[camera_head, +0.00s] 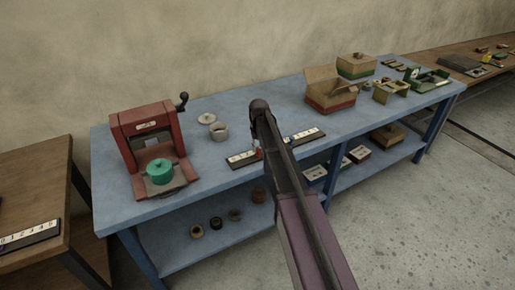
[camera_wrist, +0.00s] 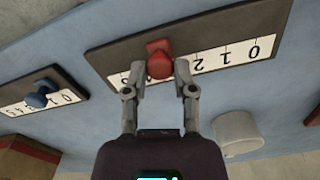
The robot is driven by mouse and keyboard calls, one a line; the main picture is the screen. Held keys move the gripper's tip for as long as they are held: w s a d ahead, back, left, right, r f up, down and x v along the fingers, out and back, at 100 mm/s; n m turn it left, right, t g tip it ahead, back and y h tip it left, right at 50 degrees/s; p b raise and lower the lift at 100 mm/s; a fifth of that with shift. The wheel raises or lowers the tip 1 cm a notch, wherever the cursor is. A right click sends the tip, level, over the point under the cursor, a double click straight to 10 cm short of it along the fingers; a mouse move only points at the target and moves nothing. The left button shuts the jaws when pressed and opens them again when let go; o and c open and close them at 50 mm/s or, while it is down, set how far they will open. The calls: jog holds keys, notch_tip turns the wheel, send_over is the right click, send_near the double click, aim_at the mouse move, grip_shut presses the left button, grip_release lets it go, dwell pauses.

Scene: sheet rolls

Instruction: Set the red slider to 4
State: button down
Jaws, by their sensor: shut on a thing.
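The red slider (camera_wrist: 158,55) sits on a dark board with a white number scale (camera_wrist: 222,57). In the wrist view the scale appears upside down, with 0, 1 and 2 readable to the right of the slider. The slider and my fingers cover the numbers just past 2, so its exact reading cannot be told. My gripper (camera_wrist: 160,69) is shut on the red slider, one finger on each side. In the head view the red slider (camera_head: 259,153) shows beside my arm, which hides much of the board and gripper.
A second scale board with a blue slider (camera_wrist: 39,96) lies to the left in the wrist view. A whitish cylinder (camera_wrist: 238,132) stands near my right finger. In the head view, a red press (camera_head: 148,128) stands left and an open cardboard box (camera_head: 331,94) right on the blue table (camera_head: 110,190).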

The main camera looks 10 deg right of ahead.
jog(key=shift+w+d, duration=0.2)
jog(key=shift+d, duration=0.45)
jog(key=shift+w+d, duration=0.2)
jog(key=shift+d, duration=0.45)
jog(key=shift+c, duration=2.1)
grip_release()
jog(key=shift+a, duration=0.15)
